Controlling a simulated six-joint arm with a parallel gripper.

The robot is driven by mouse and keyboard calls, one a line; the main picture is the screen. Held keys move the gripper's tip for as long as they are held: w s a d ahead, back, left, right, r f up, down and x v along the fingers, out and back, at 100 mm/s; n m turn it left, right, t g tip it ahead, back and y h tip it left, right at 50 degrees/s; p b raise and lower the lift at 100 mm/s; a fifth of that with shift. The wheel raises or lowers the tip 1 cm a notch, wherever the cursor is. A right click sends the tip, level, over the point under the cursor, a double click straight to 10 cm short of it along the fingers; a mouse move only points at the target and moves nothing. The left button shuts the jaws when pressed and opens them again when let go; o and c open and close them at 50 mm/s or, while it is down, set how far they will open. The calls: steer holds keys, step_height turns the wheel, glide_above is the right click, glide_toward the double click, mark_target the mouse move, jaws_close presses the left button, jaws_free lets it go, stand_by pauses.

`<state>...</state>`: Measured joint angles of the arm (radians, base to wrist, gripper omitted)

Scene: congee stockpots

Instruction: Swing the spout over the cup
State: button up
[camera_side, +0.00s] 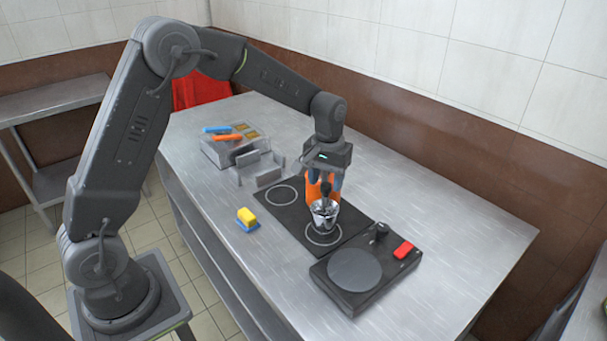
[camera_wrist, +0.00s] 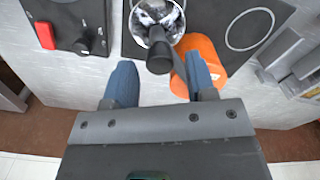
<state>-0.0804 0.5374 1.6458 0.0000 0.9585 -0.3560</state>
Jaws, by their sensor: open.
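A shiny metal vessel (camera_side: 323,216), which looks like the cup, stands on the near ring of a dark two-ring plate (camera_side: 290,216). A black handle-like piece (camera_wrist: 159,57) sticks up from it toward my gripper; I cannot tell whether this is the spout. An orange piece (camera_side: 313,192) stands close beside the vessel, and shows in the wrist view (camera_wrist: 207,60) partly behind a finger. My gripper (camera_side: 325,181) points down above the vessel with its blue fingers apart. In the wrist view my gripper (camera_wrist: 160,78) has the black piece between or just beyond its fingertips; contact is unclear.
A black unit with a round grey plate (camera_side: 355,269), a knob (camera_side: 380,231) and a red button (camera_side: 403,250) sits nearby at right. A yellow and blue sponge (camera_side: 247,217), grey brackets (camera_side: 259,168) and a box (camera_side: 228,149) lie left. The right side of the steel table is clear.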

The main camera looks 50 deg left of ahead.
steer(key=shift+r, duration=2.9)
steer(key=shift+s+r, duration=0.1)
steer(key=shift+r, duration=0.05)
steer(key=s+d+r+m+t, duration=0.3)
steer(key=s+r, duration=0.6)
steer(key=s, duration=0.5)
steer(key=s+m+t, duration=0.2)
steer(key=s, duration=1)
steer(key=shift+s+d+f+t, duration=0.15)
steer(key=shift+d+f+t, duration=0.15)
steer(key=shift+d+f, duration=0.1)
